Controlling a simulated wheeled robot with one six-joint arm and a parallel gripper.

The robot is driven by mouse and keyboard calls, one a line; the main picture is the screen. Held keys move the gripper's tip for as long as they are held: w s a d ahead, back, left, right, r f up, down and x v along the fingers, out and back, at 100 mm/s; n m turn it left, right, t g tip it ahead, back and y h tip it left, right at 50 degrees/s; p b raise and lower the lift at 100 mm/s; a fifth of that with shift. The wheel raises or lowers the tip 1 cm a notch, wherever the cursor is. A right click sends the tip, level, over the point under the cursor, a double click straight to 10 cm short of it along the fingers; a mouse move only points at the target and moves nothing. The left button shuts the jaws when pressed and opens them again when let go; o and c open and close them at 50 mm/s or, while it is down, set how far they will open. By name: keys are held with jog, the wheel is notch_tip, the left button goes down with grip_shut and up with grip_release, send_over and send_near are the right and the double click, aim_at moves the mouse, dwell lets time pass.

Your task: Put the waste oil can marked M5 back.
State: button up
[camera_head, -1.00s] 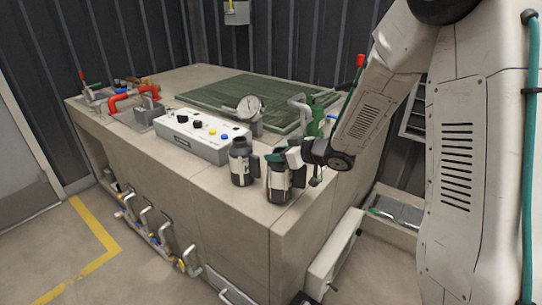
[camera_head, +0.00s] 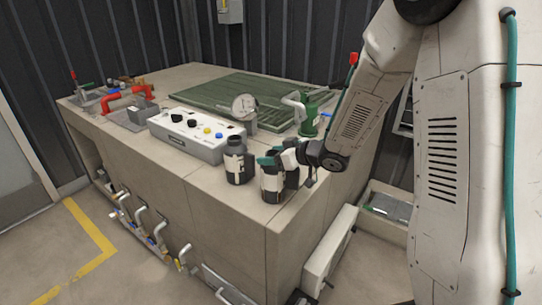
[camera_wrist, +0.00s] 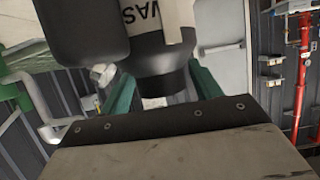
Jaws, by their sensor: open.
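Two dark cans with pale labels stand upright on the near right corner of the bench top. My gripper (camera_head: 272,159) is at the top of the right can (camera_head: 273,184); the left can (camera_head: 238,161) stands close beside it. In the wrist view, my gripper (camera_wrist: 163,92) is open, with its green fingers on either side of the narrower end of a can (camera_wrist: 158,50) whose label shows "WAS". Whether the fingers touch it I cannot tell. Another dark can (camera_wrist: 80,30) is close at the left. No M5 mark is readable.
A control box (camera_head: 196,136) with knobs and a gauge (camera_head: 244,107) stand behind the cans. A green fitting (camera_head: 311,118) is behind my gripper, and red pipework (camera_head: 126,98) at the far left. The bench's front left strip is clear.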

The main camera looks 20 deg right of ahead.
jog(key=s+d+r+m+g+h, duration=0.1)
jog(key=s+d+r+m+h, duration=0.4)
jog(key=s+d+r+h, duration=0.65)
jog(key=s+a+g+y, duration=0.1)
jog(key=s+a+g, duration=0.1)
jog(key=s, duration=0.7)
jog(key=s+a+r+m+g+y, duration=0.1)
jog(key=s+a+g, duration=0.2)
jog(key=s, duration=0.6)
jog(key=s+a+m+g+y, duration=0.1)
jog(key=s+a+g, duration=0.2)
jog(key=s, duration=0.5)
jog(key=shift+s+r+g+y, duration=0.3)
jog(key=shift+s+r+y, duration=0.05)
jog(key=shift+s+r, duration=0.05)
